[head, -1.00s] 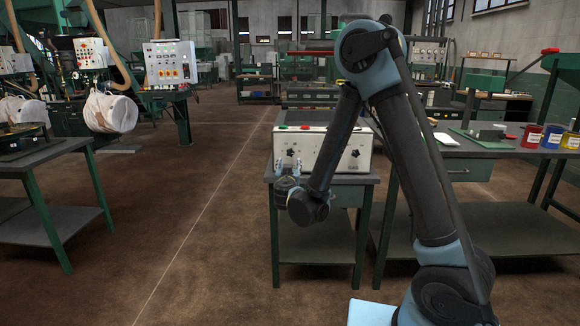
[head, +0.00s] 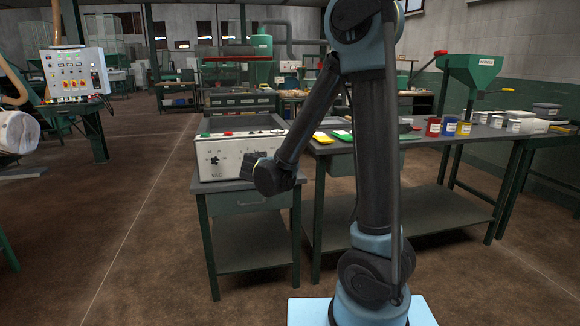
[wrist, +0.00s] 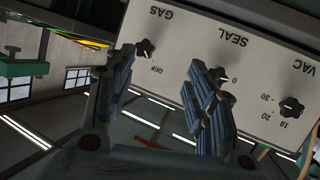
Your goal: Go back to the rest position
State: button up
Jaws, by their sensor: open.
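My gripper (wrist: 163,92) is open and empty in the wrist view, its two ribbed fingers spread apart. Behind them is the white control box (wrist: 250,60), upside down in that view, with black knobs and the words GAS, SEAL and VAC. In the head view my arm bends down, and its end hangs in front of the right part of the same control box (head: 222,158). The fingers are hidden or too small to make out there. I cannot tell the exact gap between gripper and box.
The box stands on a small green-legged table (head: 245,200). The floor at left centre is clear.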

jog(key=s+d+f+m+g+h, duration=0.1)
jog(key=s+d+g, duration=0.35)
jog(key=d, duration=0.75)
jog(key=s+d+f+g+h, duration=0.1)
jog(key=s+d+g, duration=0.1)
jog(key=s+d, duration=0.75)
jog(key=s+d+f+g+y, duration=0.2)
jog(key=s+d+f, duration=0.1)
jog(key=s, duration=0.7)
jog(key=s+d+f+n+g+y, duration=0.1)
jog(key=s+d+f+g, duration=0.2)
jog(key=s, duration=0.8)
jog(key=shift+d+f+g+y, duration=0.2)
jog(key=shift+f+g+y, duration=0.2)
jog(key=shift+f, duration=0.5)
jog(key=shift+w+f, duration=0.2)
jog(key=shift+w, duration=0.25)
